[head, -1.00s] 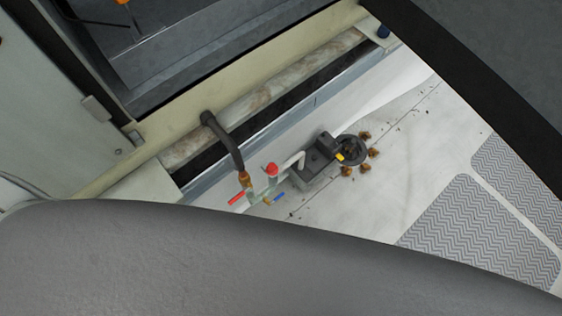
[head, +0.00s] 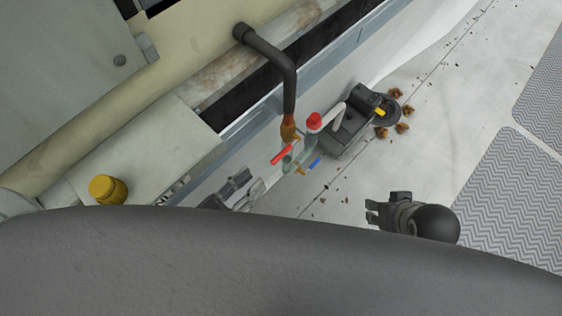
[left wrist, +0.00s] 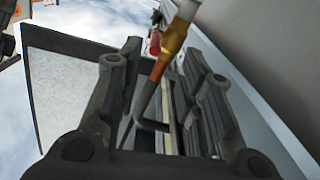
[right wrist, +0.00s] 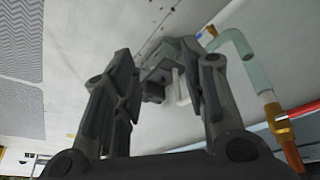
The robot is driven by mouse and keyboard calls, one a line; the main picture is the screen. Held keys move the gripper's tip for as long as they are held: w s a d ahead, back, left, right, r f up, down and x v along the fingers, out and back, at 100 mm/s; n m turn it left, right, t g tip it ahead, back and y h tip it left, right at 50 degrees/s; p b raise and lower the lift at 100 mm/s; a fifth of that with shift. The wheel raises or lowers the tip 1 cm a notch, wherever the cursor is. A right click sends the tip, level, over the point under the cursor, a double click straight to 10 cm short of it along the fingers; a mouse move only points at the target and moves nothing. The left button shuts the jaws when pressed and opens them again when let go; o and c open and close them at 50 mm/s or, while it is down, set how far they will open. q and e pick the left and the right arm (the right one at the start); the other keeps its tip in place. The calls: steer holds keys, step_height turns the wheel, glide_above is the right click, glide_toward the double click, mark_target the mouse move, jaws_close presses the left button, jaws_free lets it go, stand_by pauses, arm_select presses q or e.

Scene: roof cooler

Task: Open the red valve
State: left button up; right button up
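The red valve handle (head: 283,155) is a thin red lever on a pale green pipe assembly, below a brass fitting (head: 289,130). A blue lever (head: 314,164) sits just to its right. My left gripper (head: 236,188) is left of and below the red lever, apart from it, partly hidden by my own body. In the left wrist view my left gripper (left wrist: 160,88) is open, with the bent dark pipe (left wrist: 150,105) showing between its fingers. My right gripper (head: 372,213) is to the lower right of the levers. The right wrist view shows it open and empty (right wrist: 160,75).
A dark pipe (head: 290,85) bends down to the brass fitting. A red cap (head: 313,122) and a black pump box (head: 349,135) stand close to the levers. A yellow knob (head: 108,189) is at left.

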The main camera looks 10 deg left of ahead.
mark_target(289, 148)
arm_select(q)
steer(key=x, duration=0.3)
steer(key=b+x, duration=0.1)
steer(key=x, duration=0.6)
steer(key=shift+w+d+r, duration=0.2)
steer(key=shift+d+r, duration=0.1)
steer(key=shift+d, duration=0.15)
arm_select(e)
steer(key=w+a+r+t+y, duration=0.1)
steer(key=w+a+r+t, duration=0.1)
steer(key=w, duration=0.5)
steer(key=shift+a+r+t, duration=0.2)
steer(key=shift+r+t, duration=0.35)
steer(key=shift+t, duration=0.45)
arm_select(q)
steer(key=shift+c, duration=0.3)
jaws_close()
